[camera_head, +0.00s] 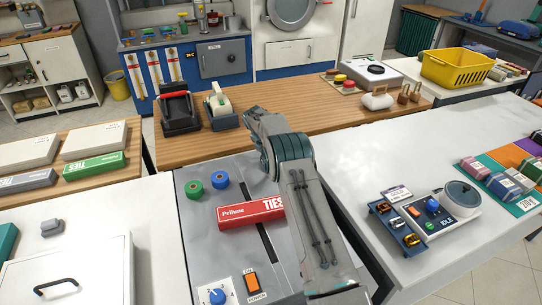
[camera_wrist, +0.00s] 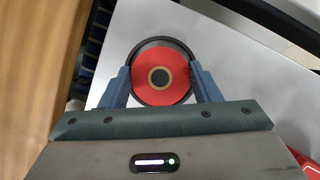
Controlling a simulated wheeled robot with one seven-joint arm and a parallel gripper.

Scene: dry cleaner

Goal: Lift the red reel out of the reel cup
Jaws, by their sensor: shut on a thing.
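The red reel (camera_wrist: 143,84) shows in the wrist view, a flat red disc with a dark, tan-ringed hub. A dark round rim, the reel cup (camera_wrist: 160,41), surrounds it; from straight above I cannot tell whether the reel is raised inside it. My gripper (camera_wrist: 164,82) has its two blue-grey fingers on the left and right sides of the reel, shut on it. In the head view my arm hides the fingers, the reel and the cup.
A green reel (camera_head: 193,189) and a blue reel (camera_head: 220,180) sit on the grey machine top (camera_head: 205,250), left of my arm. A red ties box (camera_head: 245,213) lies close to my arm. The wooden counter (camera_head: 320,115) lies beyond.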

